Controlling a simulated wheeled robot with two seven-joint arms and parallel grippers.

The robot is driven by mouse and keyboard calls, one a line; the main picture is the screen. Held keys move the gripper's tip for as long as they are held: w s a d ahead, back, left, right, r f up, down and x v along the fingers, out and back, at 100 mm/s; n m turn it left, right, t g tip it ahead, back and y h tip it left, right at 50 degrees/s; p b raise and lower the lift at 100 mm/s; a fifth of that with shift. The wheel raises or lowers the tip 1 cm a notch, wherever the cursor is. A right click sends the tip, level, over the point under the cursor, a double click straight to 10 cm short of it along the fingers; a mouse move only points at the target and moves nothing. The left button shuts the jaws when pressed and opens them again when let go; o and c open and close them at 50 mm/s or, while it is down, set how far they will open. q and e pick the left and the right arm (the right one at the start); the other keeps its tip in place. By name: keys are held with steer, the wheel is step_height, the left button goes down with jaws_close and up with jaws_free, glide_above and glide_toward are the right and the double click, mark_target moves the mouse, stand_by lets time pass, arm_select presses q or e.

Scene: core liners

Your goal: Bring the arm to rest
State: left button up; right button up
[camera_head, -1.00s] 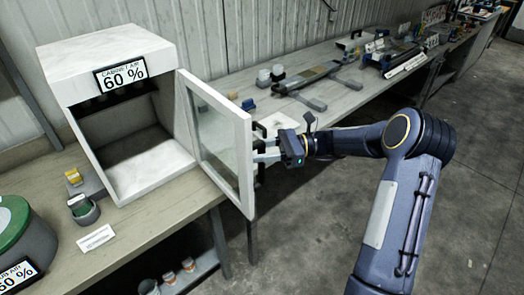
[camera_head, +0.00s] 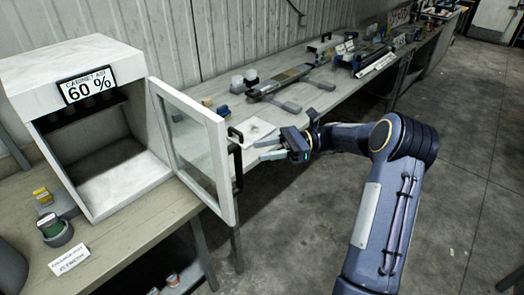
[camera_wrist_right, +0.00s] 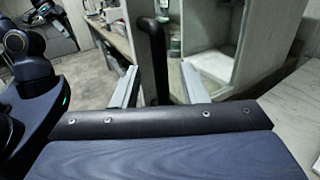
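My right gripper (camera_head: 264,150) is open and empty, its two fingers apart, just right of the black door handle (camera_head: 236,158). In the right wrist view the fingers (camera_wrist_right: 160,78) are spread, and the handle (camera_wrist_right: 152,45) stands upright ahead in the gap between them. In the head view a small gap shows between the fingertips and the handle. The white cabinet (camera_head: 75,50) has its framed glass door (camera_head: 215,150) standing open.
The long bench (camera_head: 290,112) behind the gripper holds a rail-like fixture (camera_head: 280,80), white cups and other equipment. Concrete floor (camera_head: 470,150) to the right is clear.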

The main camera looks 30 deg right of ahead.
steer(key=s+a+r+n+g+h, duration=0.1)
steer(key=s+a+r+n+h, duration=0.1)
steer(key=s+a+n+h, duration=0.4)
steer(key=s+a+r+n+g+h, duration=0.1)
steer(key=s+a+r+n+h, duration=0.15)
steer(key=s, duration=0.65)
steer(key=s+f+n+t+h, duration=0.4)
steer(key=s+f+n, duration=0.3)
steer(key=s+n, duration=0.3)
steer(key=shift+s+a+h, duration=0.35)
steer(key=shift+s+h, duration=0.3)
steer(key=shift+s, duration=0.6)
